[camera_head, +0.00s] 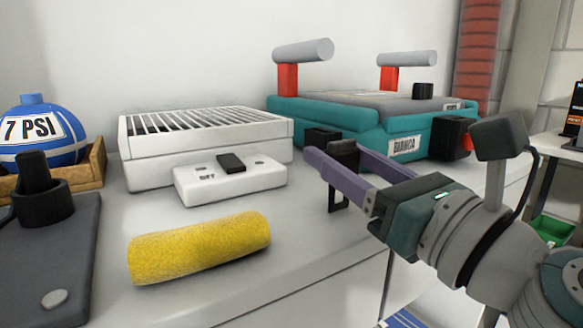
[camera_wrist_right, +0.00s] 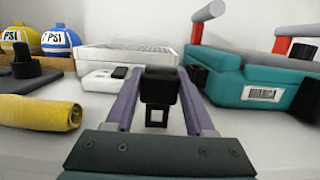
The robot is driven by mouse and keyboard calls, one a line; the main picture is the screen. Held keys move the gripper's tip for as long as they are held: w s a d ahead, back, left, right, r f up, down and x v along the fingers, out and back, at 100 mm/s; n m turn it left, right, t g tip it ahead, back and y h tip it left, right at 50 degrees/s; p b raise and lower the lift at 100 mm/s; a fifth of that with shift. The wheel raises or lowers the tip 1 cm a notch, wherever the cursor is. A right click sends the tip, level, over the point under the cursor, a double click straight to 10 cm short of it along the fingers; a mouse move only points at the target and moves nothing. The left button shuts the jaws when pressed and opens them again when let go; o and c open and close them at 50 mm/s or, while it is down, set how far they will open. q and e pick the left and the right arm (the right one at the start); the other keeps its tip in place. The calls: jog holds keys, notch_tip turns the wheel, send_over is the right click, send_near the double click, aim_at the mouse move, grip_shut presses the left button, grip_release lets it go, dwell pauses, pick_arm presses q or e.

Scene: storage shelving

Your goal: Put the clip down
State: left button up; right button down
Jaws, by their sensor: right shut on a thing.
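The clip (camera_head: 339,196) is a black piece with a square opening in its lower part. My right gripper (camera_head: 325,152) is shut on it, with a purple finger on either side. In the right wrist view the clip (camera_wrist_right: 159,92) sits between the fingertips, upright, its open frame hanging down. It is over the white counter (camera_head: 310,240), in front of the teal device; I cannot tell whether its lower end touches the surface. My left gripper is not in view.
A teal device (camera_head: 285,108) with red-posted handles stands behind the clip. A white slatted box (camera_head: 205,150) and small white switch unit (camera_head: 228,183) stand left. A yellow roll (camera_head: 200,247) lies nearer. A blue ball (camera_head: 38,138) sits in a wooden tray. Front counter space is free.

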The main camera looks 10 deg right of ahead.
jog(key=shift+f, duration=0.2)
jog(key=shift+c, duration=1.3)
grip_release()
jog(key=shift+r, duration=0.2)
jog(key=b+v, duration=0.4)
jog(key=v, duration=0.7)
jog(key=s+a+f+n+g+y, duration=0.1)
jog(key=s+a+f+n+g, duration=0.4)
jog(key=n, duration=0.6)
jog(key=s+a+f+n+g+y, duration=0.15)
jog(key=a+f+n+g, duration=0.35)
jog(key=n, duration=0.7)
jog(key=s+d+f+n+g+h, duration=0.5)
jog(key=s+d+f+n+h, duration=0.4)
jog(key=d+f+n, duration=0.2)
jog(key=shift+s+d+f, duration=0.2)
jog(key=shift+s+d, duration=0.15)
jog(key=shift+d, duration=0.05)
